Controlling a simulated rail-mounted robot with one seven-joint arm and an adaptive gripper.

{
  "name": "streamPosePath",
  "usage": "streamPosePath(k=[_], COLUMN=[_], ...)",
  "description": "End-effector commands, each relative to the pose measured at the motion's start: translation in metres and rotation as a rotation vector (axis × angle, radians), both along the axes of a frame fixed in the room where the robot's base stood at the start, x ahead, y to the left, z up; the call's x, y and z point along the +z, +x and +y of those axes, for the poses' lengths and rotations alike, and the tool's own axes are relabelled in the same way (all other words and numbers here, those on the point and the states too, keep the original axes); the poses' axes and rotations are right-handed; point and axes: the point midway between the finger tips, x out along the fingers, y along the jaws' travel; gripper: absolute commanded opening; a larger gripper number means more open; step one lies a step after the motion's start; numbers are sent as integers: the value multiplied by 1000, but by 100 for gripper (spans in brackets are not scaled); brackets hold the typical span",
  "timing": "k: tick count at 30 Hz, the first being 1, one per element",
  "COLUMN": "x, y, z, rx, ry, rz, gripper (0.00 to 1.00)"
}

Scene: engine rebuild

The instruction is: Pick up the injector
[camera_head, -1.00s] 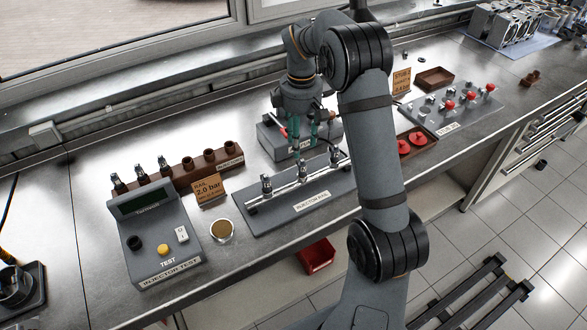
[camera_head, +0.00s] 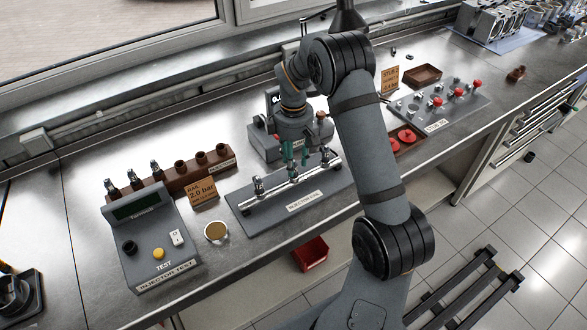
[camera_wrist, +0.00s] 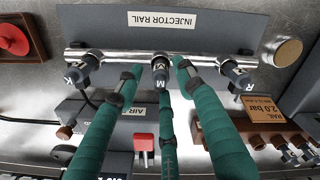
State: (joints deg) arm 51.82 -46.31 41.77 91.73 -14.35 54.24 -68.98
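The injector rail (camera_head: 272,192) is a silver bar on a grey plate with three injectors standing in it; it also shows in the wrist view (camera_wrist: 120,55). The middle injector (camera_wrist: 160,72), marked M, lies between my fingertips in the wrist view. The injector marked K (camera_wrist: 82,70) is to its left and another (camera_wrist: 234,74) to its right. My gripper (camera_head: 294,163) points down over the middle of the rail. Its teal fingers (camera_wrist: 157,74) are spread, with gaps visible beside the injector. Whether any finger touches it cannot be told.
The brown holder (camera_head: 188,178) at left has several sockets, some with injectors. The injector tester (camera_head: 150,255) stands in front of it. A rail sign (camera_head: 201,191) and round brass-topped cup (camera_head: 216,231) are near the rail. A grey air box (camera_head: 262,143) stands behind my gripper.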

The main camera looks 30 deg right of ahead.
Motion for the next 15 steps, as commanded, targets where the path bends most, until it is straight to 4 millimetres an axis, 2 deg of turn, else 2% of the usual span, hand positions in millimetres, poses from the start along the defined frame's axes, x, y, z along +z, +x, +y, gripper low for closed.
streamPosePath(k=[15], x=[-1], y=[-2], z=[-1], rx=[-1], ry=[0], rz=[5], gripper=[6])
